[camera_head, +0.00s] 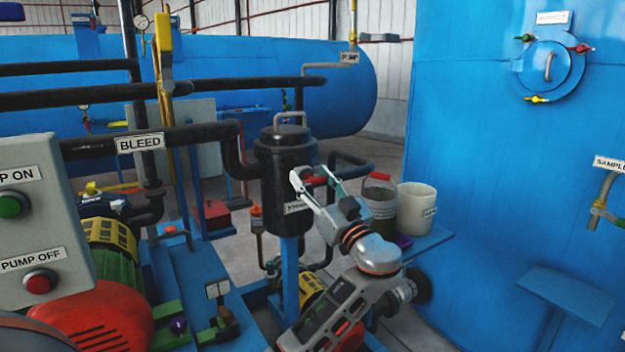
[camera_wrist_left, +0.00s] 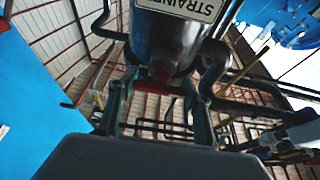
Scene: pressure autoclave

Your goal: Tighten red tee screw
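The black strainer (camera_head: 285,165) stands upright in the middle of the head view, and its label shows at the top of the wrist view. A short red bar (camera_head: 316,181), which looks like the red tee screw's handle, is on its right side. My left gripper (camera_head: 314,180) reaches up to it from below. In the left wrist view, my two fingers (camera_wrist_left: 157,95) stand well apart, on either side of the dark red screw (camera_wrist_left: 158,78). I see no clear contact, but the view is dim. My right gripper is not in view.
Black pipes (camera_head: 210,130) run left of the strainer. A round hatch (camera_head: 549,66) with coloured handles is on the blue tank.

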